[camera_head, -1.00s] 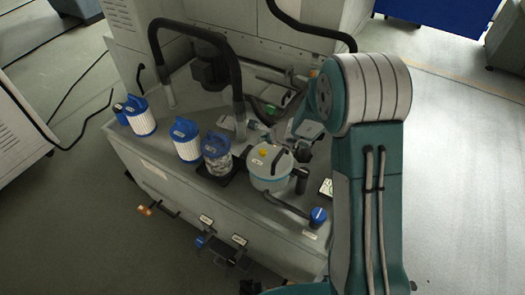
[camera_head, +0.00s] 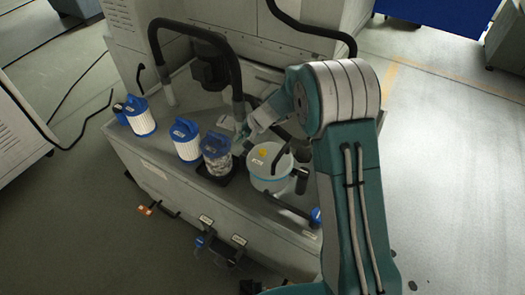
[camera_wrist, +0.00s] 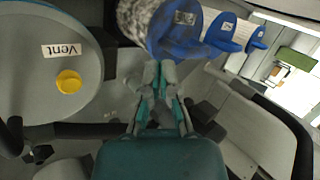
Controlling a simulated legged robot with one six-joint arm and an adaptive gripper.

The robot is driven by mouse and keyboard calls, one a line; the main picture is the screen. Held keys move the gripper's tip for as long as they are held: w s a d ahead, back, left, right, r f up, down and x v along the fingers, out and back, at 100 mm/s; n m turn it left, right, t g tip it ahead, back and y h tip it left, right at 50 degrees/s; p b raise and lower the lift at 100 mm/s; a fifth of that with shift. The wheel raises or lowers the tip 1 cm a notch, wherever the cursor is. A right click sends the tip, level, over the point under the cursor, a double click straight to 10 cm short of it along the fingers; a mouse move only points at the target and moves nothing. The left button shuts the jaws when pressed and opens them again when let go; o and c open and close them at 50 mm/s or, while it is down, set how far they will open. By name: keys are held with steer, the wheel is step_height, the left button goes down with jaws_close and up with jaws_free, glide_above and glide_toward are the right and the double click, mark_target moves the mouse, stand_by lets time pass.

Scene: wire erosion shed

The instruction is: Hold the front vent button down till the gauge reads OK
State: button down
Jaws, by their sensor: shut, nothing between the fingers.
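A yellow button (camera_wrist: 68,81) sits on the round grey lid (camera_wrist: 35,30) beside a label reading "Vent", at the left of the wrist view. In the head view this button (camera_head: 263,152) is on top of the grey canister (camera_head: 268,178). My gripper (camera_wrist: 160,73) is shut and empty, close to the blue-capped dirty filter (camera_wrist: 178,28) and to the right of the button, apart from it. In the head view my gripper (camera_head: 243,133) is behind and slightly left of the canister. I cannot make out a gauge reading.
Two white filters with blue caps, one at the left (camera_head: 141,118) and one nearer (camera_head: 187,143), stand left of the dirty one. A thick black hose (camera_head: 198,35) arches behind them. A black handle rises beside the canister lid. Open floor lies at the right.

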steer(key=n+g+h, duration=0.1)
steer(key=n, duration=0.2)
steer(key=n+g+h, duration=0.1)
steer(key=n+h, duration=0.6)
steer(key=n, duration=0.4)
glide_toward(261, 150)
steer(key=shift+w+f, duration=0.1)
steer(key=shift+f, duration=0.15)
steer(key=shift+f, duration=0.1)
steer(key=shift+s+d+f, duration=0.1)
steer(key=shift+s+f, duration=0.05)
steer(key=shift+f, duration=1.55)
steer(key=shift+s+d+f, duration=0.1)
steer(key=shift+d+f, duration=0.05)
steer(key=shift+f, duration=1.6)
steer(key=shift+f, duration=0.55)
steer(key=shift+w+a+r, duration=0.25)
steer(key=shift+w+a, duration=0.15)
steer(key=shift+a, duration=0.25)
steer(key=shift+w+a+r, duration=0.25)
steer(key=shift+w+a, duration=0.2)
steer(key=shift+a, duration=0.2)
